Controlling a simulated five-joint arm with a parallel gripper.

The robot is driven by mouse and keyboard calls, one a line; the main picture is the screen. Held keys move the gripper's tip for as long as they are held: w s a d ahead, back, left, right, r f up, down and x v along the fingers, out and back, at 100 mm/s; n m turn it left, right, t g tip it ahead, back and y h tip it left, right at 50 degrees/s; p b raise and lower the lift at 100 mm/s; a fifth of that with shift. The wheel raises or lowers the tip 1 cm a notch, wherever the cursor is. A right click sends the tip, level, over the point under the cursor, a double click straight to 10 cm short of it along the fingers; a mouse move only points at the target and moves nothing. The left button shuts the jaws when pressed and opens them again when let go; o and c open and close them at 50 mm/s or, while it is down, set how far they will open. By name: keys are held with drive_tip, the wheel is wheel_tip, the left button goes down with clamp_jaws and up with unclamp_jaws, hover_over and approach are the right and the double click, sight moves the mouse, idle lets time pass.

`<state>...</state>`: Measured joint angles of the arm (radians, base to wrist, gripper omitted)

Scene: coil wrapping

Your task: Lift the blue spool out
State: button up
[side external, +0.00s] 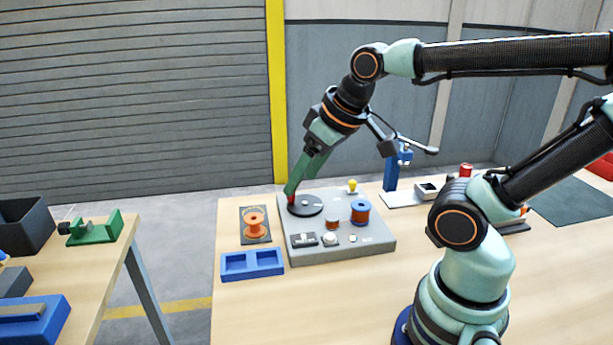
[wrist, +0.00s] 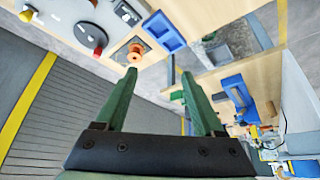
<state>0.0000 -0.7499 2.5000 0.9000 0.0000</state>
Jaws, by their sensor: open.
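The blue spool (side external: 360,212) stands upright on the right part of the grey machine (side external: 378,246), with orange-red winding around its middle. I cannot make it out clearly in the wrist view. My gripper (side external: 292,194) is over the machine's left edge, left of the blue spool and well apart from it. In the wrist view my gripper (wrist: 158,74) is open, with nothing between its two green fingers. The fingertips appear close to a black disc (side external: 307,206) on the machine and a small red part (side external: 291,200) at its edge.
An orange spool (side external: 255,224) stands on a dark plate left of the machine. A blue two-pocket tray (side external: 252,264) lies in front of it. A yellow knob (side external: 352,186) is at the back. A blue stand (side external: 391,173) is behind right. The front table is clear.

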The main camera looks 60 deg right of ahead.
drive_tip(key=shift+o, duration=0.7)
drive_tip(key=m+g, duration=0.6)
drive_tip(key=m, duration=1.6)
hover_over(360, 207)
drive_tip(key=d, duration=0.2)
wheel_tip(360, 207, down, 9)
drive_tip(key=f, duration=0.7)
drive_tip(key=a+f, duration=0.1)
drive_tip(key=f, duration=0.3)
drive_tip(key=shift+w, duration=0.15)
clamp_jaws()
drive_tip(key=shift+r, duration=0.1)
